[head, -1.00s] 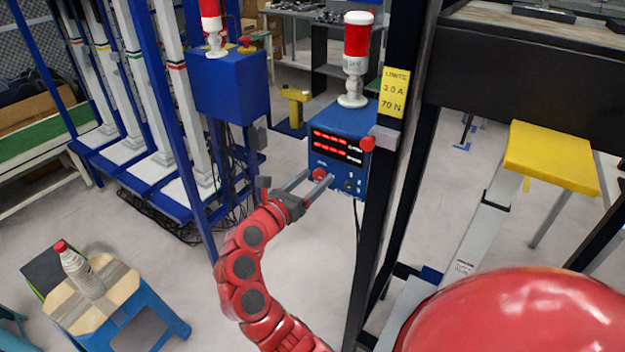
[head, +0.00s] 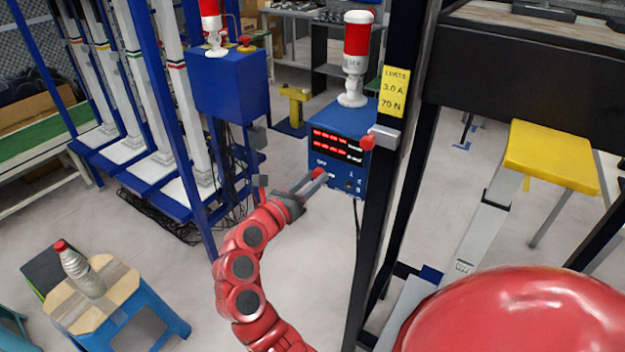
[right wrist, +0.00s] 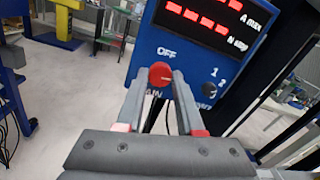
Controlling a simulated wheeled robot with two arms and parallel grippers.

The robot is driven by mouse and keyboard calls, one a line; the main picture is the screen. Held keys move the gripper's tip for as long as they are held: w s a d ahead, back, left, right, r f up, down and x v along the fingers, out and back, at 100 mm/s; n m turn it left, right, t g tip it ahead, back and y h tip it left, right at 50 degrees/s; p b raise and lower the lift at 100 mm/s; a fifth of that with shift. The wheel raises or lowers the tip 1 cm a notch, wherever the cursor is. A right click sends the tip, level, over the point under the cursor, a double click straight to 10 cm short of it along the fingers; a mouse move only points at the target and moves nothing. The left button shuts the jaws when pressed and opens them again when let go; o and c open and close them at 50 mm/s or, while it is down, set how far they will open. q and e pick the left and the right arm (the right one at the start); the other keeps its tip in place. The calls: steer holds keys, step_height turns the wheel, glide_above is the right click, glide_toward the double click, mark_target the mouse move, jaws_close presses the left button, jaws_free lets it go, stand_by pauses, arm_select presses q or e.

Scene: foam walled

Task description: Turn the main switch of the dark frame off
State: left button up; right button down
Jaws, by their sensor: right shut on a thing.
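The dark frame's post (head: 392,180) stands right of centre in the head view. A blue control box (head: 345,118) with red lit digits is beside it. Its red round switch knob (right wrist: 161,75) sits at the lower left of the panel, under the word OFF; it also shows in the head view (head: 319,173). Lettering below the knob is partly hidden by the fingers. My right gripper (head: 321,177) is at the panel, shut on the knob, with one finger on each side in the right wrist view (right wrist: 161,82). My left gripper is not in view.
A small black knob (right wrist: 210,90) with numbers is right of the switch. A red-and-white beacon (head: 357,60) stands on the box. A red knob on a grey bracket (head: 385,138) projects from the post. A second blue box (head: 231,85) is left. A stool (head: 122,290) holds a bottle.

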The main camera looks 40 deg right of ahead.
steer(key=n+p, duration=0.1)
steer(key=n, duration=0.1)
steer(key=shift+r+n, duration=0.1)
steer(key=shift+n, duration=0.3)
steer(key=n+p, duration=0.3)
steer(key=n, duration=0.1)
steer(key=shift+r+n, duration=0.1)
steer(key=shift+n, duration=0.2)
steer(key=n+p, duration=0.4)
steer(key=n, duration=0.1)
steer(key=shift+n+t+p, duration=0.3)
steer(key=shift+t+p, duration=0.1)
steer(key=shift+f+n+p, duration=0.15)
steer(key=shift+n+p, duration=0.7)
steer(key=shift+n, duration=0.25)
steer(key=shift+f+n+p, duration=0.1)
steer(key=shift+n+p, duration=0.75)
steer(key=shift+n, duration=0.25)
steer(key=shift+t, duration=0.3)
steer(key=c, duration=0.5)
jaws_free()
steer(key=shift+c, duration=0.2)
steer(key=shift+s, duration=0.1)
